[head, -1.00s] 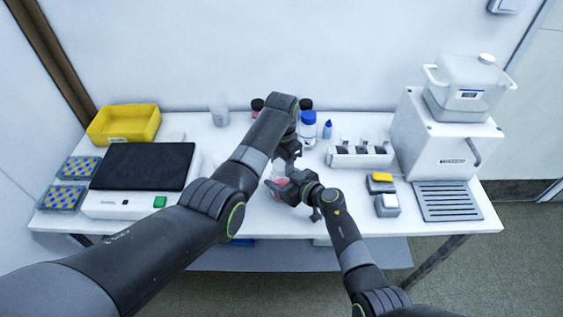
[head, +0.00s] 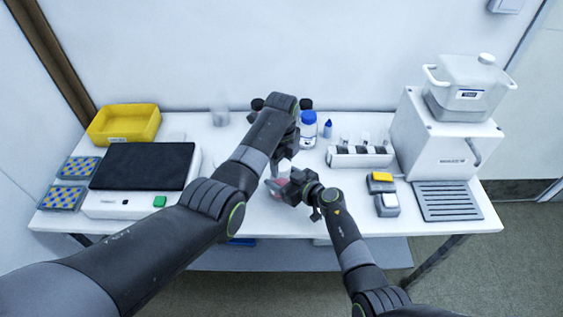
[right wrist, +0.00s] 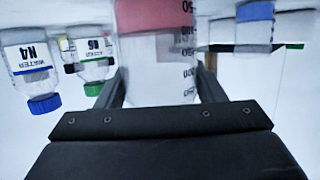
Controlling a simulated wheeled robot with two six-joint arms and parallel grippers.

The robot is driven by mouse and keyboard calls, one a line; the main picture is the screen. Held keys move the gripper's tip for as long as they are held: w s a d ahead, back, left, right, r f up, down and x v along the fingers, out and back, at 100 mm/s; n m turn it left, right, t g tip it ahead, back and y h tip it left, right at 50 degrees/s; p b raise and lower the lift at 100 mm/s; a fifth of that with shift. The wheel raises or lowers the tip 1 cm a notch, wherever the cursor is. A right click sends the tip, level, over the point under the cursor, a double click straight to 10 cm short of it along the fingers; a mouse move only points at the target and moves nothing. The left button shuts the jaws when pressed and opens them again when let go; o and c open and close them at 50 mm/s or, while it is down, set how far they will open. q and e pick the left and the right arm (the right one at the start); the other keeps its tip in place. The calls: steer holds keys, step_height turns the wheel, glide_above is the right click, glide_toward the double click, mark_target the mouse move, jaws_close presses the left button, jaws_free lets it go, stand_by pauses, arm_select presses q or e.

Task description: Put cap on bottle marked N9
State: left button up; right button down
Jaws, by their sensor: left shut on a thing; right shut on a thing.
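My right gripper (head: 283,190) is shut on a clear bottle with pink contents (head: 274,186), held near the middle of the white bench. In the right wrist view, which is upside down, the graduated bottle (right wrist: 155,60) stands between the fingers; its marking does not show. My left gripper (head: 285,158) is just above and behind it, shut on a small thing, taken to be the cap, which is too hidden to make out. I cannot tell whether the thing touches the bottle's mouth.
A blue-capped bottle (head: 309,130) stands behind; the right wrist view shows a blue-capped bottle marked N4 (right wrist: 30,65) and a green-capped one (right wrist: 92,58). A balance (head: 140,168) is left, a white rack (head: 345,160) right.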

arm_select(q)
steer(key=o, duration=1.1)
steer(key=shift+o, duration=0.2)
step_height(320, 180, up, 12)
arm_select(e)
steer(key=shift+c, duration=1.3)
jaws_free()
